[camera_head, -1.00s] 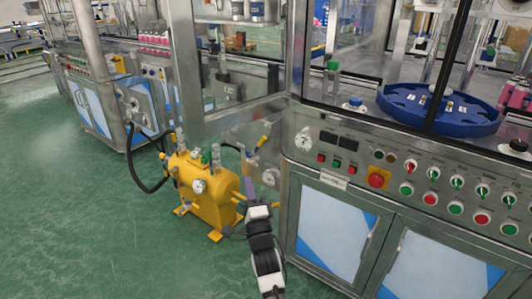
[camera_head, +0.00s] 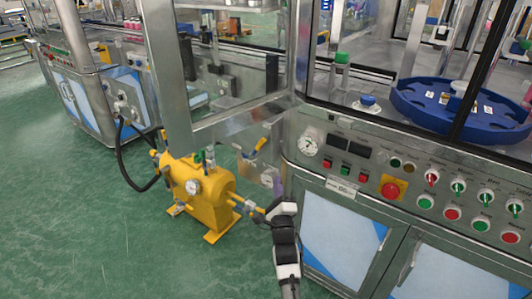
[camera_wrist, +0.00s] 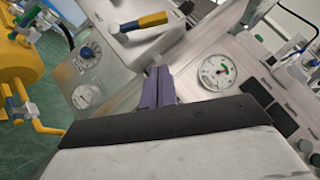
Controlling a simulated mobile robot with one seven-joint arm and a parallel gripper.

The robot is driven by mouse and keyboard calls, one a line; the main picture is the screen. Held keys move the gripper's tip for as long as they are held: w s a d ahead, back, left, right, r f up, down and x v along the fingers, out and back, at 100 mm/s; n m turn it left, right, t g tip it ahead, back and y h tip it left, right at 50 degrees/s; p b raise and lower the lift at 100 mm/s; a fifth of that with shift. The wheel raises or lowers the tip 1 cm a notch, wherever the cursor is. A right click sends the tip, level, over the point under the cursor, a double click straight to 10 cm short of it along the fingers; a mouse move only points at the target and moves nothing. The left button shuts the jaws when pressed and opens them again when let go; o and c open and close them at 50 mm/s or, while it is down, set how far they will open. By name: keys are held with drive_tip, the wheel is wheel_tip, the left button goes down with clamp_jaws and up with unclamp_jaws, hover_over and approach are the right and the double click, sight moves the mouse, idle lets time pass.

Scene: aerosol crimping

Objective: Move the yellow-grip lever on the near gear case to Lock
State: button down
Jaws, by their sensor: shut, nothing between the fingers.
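The yellow-grip lever (camera_head: 260,145) is on the front of the grey gear case (camera_head: 247,166) beside the machine cabinet. Its grip slants up to the right in the head view. In the wrist view the lever (camera_wrist: 153,19) lies at the top, its yellow grip pointing right from a hub on the grey case (camera_wrist: 118,75). My gripper (camera_head: 279,187), with purple fingers, is below and right of the lever, apart from it. In the wrist view my gripper (camera_wrist: 158,86) is shut and empty, below the lever. The Lock marking is not readable.
A yellow tank (camera_head: 212,205) with pipes and a gauge stands on the floor left of my arm. The cabinet's control panel (camera_head: 400,180) is at the right. A white dial (camera_wrist: 217,72) is right of my fingers. Green floor at the left is open.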

sight(259, 148)
drive_tip(key=shift+w+a+r+p, duration=0.6)
drive_tip(key=shift+w+r+p, duration=0.3)
drive_tip(key=shift+w, duration=0.7)
drive_tip(key=shift+w+a+r+p, duration=0.55)
drive_tip(key=shift+w+r+p, duration=0.3)
drive_tip(key=shift+w, duration=0.75)
drive_tip(key=shift+w+a+r+p, duration=0.65)
drive_tip(key=shift+w+p, duration=0.4)
drive_tip(key=shift+w, duration=0.55)
drive_tip(key=shift+d, duration=0.1)
